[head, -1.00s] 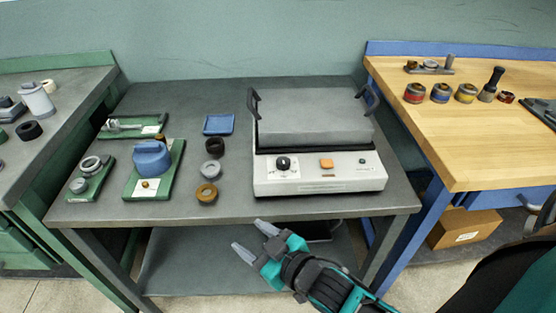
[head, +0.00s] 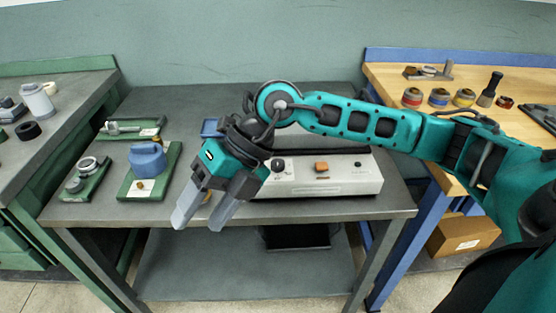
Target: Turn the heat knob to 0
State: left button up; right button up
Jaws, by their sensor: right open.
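The heat knob (head: 277,164) is a small black dial at the left of the white front panel (head: 340,184) of the grey machine. An orange button (head: 321,166) sits to its right on the panel. My right gripper (head: 203,222) is open and empty, fingers pointing down in front of the table's front edge, left of and nearer than the knob. The knob's pointer is too small to read. My left gripper is not in view.
A blue grinder part (head: 147,160) on a green base stands left of my gripper, with green trays (head: 85,183) beside it. A blue tray (head: 209,127) is partly hidden behind my wrist. A wooden bench (head: 400,85) with coloured rings stands at the right.

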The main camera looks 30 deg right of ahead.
jog(key=w+d+m+t+h, duration=0.1)
jog(key=w+d+t+h, duration=0.3)
jog(key=d, duration=0.6)
jog(key=m+h, duration=0.3)
jog(key=h, duration=0.3)
send_near(278, 162)
jog(key=shift+n, duration=0.3)
jog(key=x, duration=0.8)
jog(key=shift+w+f+b, duration=0.1)
jog(key=shift+f+b, duration=0.15)
jog(key=shift+b, duration=0.15)
